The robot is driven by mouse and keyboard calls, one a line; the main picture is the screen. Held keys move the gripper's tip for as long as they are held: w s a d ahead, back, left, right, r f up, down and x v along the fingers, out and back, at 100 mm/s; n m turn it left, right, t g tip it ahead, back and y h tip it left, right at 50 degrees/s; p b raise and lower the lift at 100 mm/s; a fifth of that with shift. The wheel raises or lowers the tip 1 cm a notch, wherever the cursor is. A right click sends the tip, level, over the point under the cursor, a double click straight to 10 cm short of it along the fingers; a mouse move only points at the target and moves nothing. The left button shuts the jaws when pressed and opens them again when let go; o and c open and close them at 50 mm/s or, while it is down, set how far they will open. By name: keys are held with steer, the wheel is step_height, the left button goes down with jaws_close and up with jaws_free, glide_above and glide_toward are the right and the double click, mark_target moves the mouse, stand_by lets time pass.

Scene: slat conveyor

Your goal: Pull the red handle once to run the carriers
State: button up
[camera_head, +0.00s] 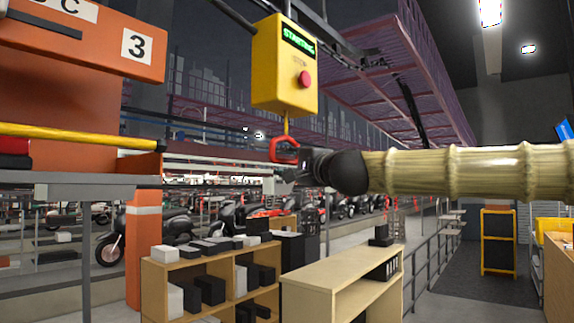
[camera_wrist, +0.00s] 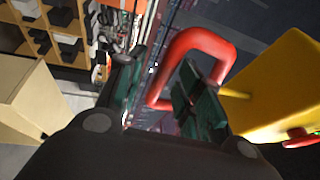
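The red handle (camera_head: 284,143) is a loop hanging under the yellow control box (camera_head: 284,75) on a short yellow link. The box has a green lit display reading "STARTING" and a red button (camera_head: 304,79) under the word STOP. My gripper (camera_head: 291,172) is at the handle, just below and beside it. In the wrist view, the fingers of my gripper (camera_wrist: 160,98) are spread apart. One side of the red handle (camera_wrist: 172,62) shows between them, and the right finger overlaps the loop's opening. I cannot tell whether a finger touches the handle.
An orange carrier (camera_head: 85,45) marked 3 hangs at upper left. A yellow bar (camera_head: 75,134) runs below it. Wooden shelves with boxes (camera_head: 205,270) and a wooden desk (camera_head: 340,285) stand below. Motorcycles (camera_head: 145,228) line the background. Open floor lies right of the grey railing.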

steer(key=b+v, duration=0.2)
steer(key=v, duration=0.6)
steer(key=shift+s, duration=0.15)
steer(key=shift+d, duration=0.1)
stand_by(7.0)
